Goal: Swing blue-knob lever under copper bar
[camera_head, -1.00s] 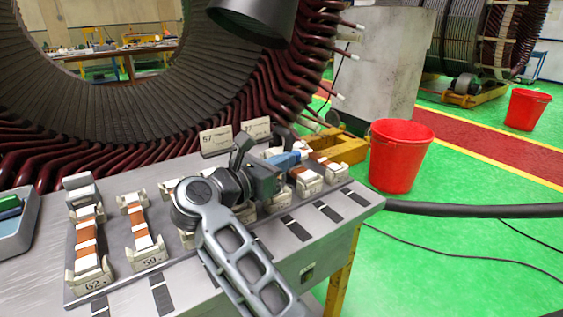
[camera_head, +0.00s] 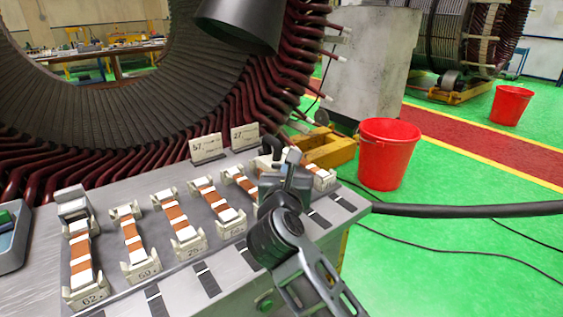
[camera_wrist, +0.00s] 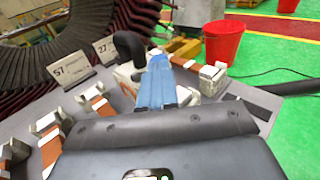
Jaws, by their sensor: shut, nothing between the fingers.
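My gripper (camera_wrist: 156,66) is shut and empty; its two blue fingers lie side by side in the wrist view. No blue knob can be made out for certain. Copper bars (camera_head: 132,238) with white bands rest in numbered white holders.
Number cards 57 (camera_head: 207,147) and 27 (camera_head: 245,136) stand at the bench's back edge. The large stator (camera_head: 110,110) rises behind. A red bucket (camera_head: 388,155) stands on the green floor to the right, near a thick black cable (camera_head: 460,211).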

